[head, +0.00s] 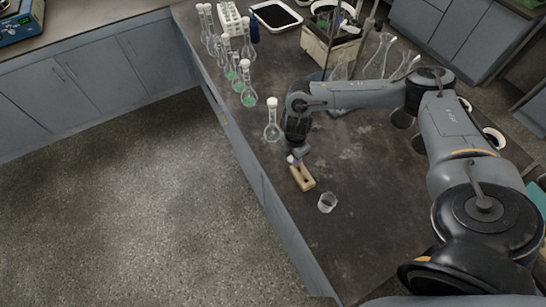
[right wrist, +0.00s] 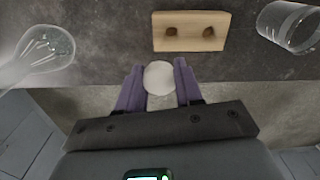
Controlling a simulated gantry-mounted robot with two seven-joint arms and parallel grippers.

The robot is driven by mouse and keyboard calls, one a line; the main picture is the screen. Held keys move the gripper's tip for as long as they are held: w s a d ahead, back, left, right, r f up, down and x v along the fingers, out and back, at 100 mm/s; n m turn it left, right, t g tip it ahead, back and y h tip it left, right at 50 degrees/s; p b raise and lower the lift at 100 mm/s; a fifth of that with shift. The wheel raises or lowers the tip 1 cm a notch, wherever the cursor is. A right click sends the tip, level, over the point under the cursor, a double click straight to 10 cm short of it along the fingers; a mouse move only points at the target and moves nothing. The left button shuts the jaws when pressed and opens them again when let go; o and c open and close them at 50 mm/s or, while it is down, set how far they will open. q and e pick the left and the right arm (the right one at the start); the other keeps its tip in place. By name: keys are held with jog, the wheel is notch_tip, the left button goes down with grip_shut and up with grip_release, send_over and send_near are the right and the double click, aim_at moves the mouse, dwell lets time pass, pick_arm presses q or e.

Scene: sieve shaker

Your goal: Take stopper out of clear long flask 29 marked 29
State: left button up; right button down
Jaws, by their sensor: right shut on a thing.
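A clear long-necked flask (head: 272,132) stands on the dark bench, with a white stopper (head: 272,102) on its neck. In the right wrist view a clear flask (right wrist: 45,48) shows at the left; its mouth is out of frame. I cannot read any mark on it. My right gripper (head: 292,160) is above the near-left edge of the bench, beside the wooden block. In the right wrist view its purple fingers (right wrist: 159,88) are shut on a round white piece (right wrist: 159,77), seen end-on, which looks like a stopper. My left gripper is not in view.
A wooden block (head: 303,179) with two empty holes (right wrist: 190,32) lies by the gripper. A glass beaker (head: 327,203) stands to its right. Several stoppered flasks (head: 248,96), some with green liquid, stand along the bench's left edge. Free bench lies right of the beaker.

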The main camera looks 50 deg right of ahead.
jog(key=s+d+r+p, duration=0.1)
jog(key=s+r, duration=0.1)
jog(key=b, duration=0.5)
send_over(299, 171)
notch_tip(299, 171, down, 6)
jog(key=shift+a+r, duration=0.1)
jog(key=shift+r, duration=0.15)
pick_arm(q)
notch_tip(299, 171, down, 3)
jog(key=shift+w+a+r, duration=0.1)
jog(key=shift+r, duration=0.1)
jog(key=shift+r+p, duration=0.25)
jog(key=shift+p, duration=0.1)
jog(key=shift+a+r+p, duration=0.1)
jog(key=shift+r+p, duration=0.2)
pick_arm(e)
jog(key=shift+f, duration=0.35)
jog(key=shift+f, duration=0.15)
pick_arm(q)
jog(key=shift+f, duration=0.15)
pick_arm(e)
jog(key=shift+f, duration=0.4)
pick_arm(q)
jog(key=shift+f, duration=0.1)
pick_arm(e)
jog(key=shift+s+f, duration=0.1)
jog(key=shift+f, duration=0.25)
